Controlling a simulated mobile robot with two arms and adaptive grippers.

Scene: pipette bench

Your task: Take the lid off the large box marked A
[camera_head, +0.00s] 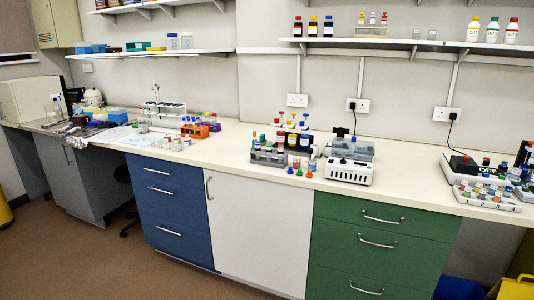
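I cannot make out a large box marked A, as any lettering is too small to read from here. Several box-like things show in the head view. A light blue box (117,116) stands at the back left of the bench. A teal and yellow flat box (138,46) and a blue box (83,49) sit on the left lower shelf. I cannot tell whether any has a separate lid. Neither of my grippers is in view.
The long bench (225,148) carries an orange rack (200,130), a rack with coloured bottles (270,156), a white and grey machine (350,170) and a tray of small vials (487,198). Bare bench lies between the orange rack and bottle rack. Floor (75,255) in front is clear.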

